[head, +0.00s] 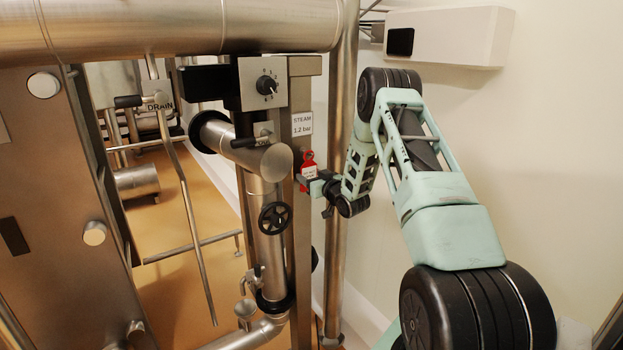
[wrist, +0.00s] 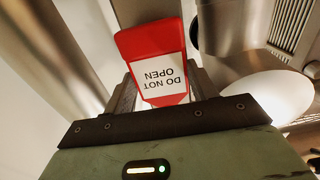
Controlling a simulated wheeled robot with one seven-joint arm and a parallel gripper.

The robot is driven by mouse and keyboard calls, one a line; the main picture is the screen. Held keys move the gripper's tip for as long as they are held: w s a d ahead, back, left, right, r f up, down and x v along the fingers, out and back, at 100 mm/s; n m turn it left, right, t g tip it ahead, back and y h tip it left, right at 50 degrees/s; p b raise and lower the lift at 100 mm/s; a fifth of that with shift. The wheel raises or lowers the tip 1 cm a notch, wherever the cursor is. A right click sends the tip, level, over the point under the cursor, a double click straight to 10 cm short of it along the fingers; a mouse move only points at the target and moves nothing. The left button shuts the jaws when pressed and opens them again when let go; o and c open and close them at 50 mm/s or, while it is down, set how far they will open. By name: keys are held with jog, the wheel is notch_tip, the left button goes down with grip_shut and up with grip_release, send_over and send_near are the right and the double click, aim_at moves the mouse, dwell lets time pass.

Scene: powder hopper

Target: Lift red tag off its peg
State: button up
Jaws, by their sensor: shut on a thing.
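The red tag (head: 308,166) hangs against the steel post, just below the white steam label in the head view. In the wrist view the red tag (wrist: 153,42) fills the space ahead of my gripper, with a white label reading "DO NOT OPEN", upside down in that picture. My gripper (head: 308,181) reaches the tag from the right, and its two fingers (wrist: 161,90) are shut on the lower part of the tag, one on each side. The peg is hidden in both views, so I cannot tell whether the tag still hangs on it.
The steel post (head: 301,110) bears the "STEAM 1.2 bar" label (head: 302,124). A vertical pipe (head: 341,130) stands right of it, close to my arm. A black handwheel (head: 275,218) and valve pipework lie to the left. A white wall box (head: 448,36) is at upper right.

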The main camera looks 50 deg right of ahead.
jog(key=shift+r, duration=0.5)
jog(key=v, duration=0.7)
jog(key=shift+s+b, duration=0.25)
jog(key=shift+b, duration=0.15)
dwell(0.3)
